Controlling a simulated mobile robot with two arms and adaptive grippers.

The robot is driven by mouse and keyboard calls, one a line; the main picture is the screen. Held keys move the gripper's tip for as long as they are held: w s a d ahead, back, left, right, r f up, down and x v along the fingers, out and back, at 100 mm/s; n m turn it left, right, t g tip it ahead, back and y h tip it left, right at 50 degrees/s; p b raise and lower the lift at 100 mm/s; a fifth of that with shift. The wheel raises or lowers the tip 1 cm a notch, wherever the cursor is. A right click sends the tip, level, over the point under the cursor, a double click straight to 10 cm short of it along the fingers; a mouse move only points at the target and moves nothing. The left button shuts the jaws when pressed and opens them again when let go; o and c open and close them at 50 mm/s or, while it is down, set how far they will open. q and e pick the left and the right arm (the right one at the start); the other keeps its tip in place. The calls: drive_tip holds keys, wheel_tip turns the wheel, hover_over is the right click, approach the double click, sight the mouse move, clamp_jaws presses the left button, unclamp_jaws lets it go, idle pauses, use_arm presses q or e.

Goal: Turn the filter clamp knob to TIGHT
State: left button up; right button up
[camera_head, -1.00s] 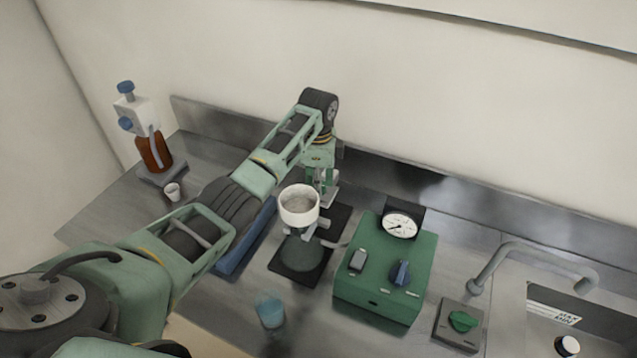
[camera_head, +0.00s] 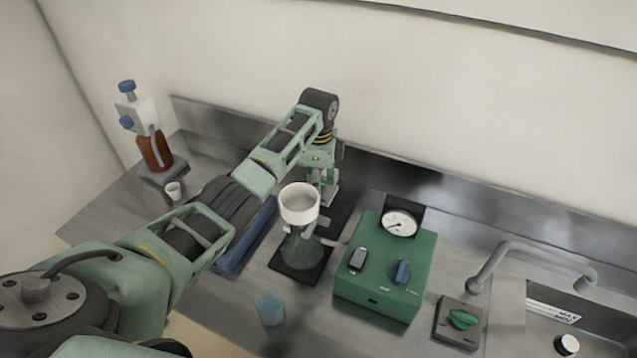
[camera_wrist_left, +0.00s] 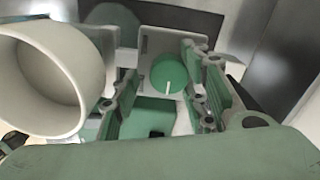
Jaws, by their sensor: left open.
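A round green knob (camera_wrist_left: 168,73) with a white pointer line sits on a light grey plate (camera_wrist_left: 150,42) in the left wrist view. Its pointer points down in that picture. No lettering is readable on the plate. My left gripper (camera_wrist_left: 160,68) is open, with one finger on each side of the knob as seen there; I cannot tell whether they touch it. In the head view my left gripper (camera_head: 326,188) points down just behind the white filter funnel (camera_head: 299,203). The knob cannot be made out there. My right gripper is not in view.
The funnel stands over a glass flask (camera_head: 301,250), close beside my left gripper. A green pump box (camera_head: 372,297) with a gauge (camera_head: 399,223) is to the right. A blue cup (camera_head: 270,309) is in front. A bottle (camera_head: 154,150) stands far left, a faucet (camera_head: 530,255) right.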

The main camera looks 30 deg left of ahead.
use_arm(q)
drive_tip(key=shift+w+a+r, duration=0.1)
drive_tip(key=shift+r, duration=0.05)
wheel_tip(320, 180, up, 12)
idle(0.4)
idle(0.4)
